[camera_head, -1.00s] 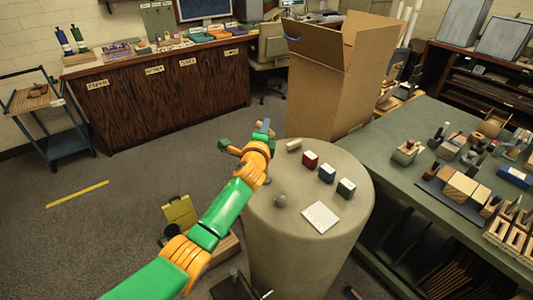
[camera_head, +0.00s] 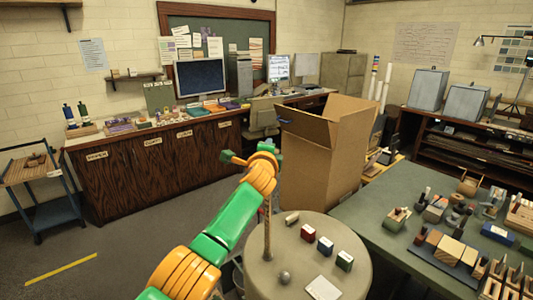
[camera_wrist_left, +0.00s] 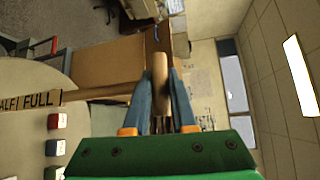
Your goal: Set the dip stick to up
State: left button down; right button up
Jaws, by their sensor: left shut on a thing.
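The dip stick (camera_head: 267,228) is a thin brown rod hanging roughly upright from my left gripper (camera_head: 267,150) in the head view. Its lower end is over or on the round pedestal top; I cannot tell if it touches. In the left wrist view the stick (camera_wrist_left: 107,91) runs leftward from the jaws, with a pale band reading "FULL" and part of another word. My left gripper also shows there (camera_wrist_left: 160,70), its blue fingers shut around the brown upper part of the stick. My right gripper is in neither view.
The round pedestal (camera_head: 315,228) bears a red block (camera_head: 308,233), a blue block (camera_head: 325,246), a green block (camera_head: 344,260), a grey ball (camera_head: 284,277) and a white card (camera_head: 322,288). A tall open carton (camera_head: 318,165) stands behind it. A crowded green table (camera_head: 375,212) is at right.

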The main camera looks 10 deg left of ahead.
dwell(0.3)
pick_arm(q)
jog(key=c, duration=0.7)
grip_release()
jog(key=shift+w, duration=0.1)
jog(key=shift+c, duration=0.2)
jog(key=s+r+b, duration=0.1)
jog(key=s+b, duration=0.3)
jog(key=s, duration=0.3)
jog(key=shift+d+b, duration=0.3)
jog(key=shift+d, duration=0.15)
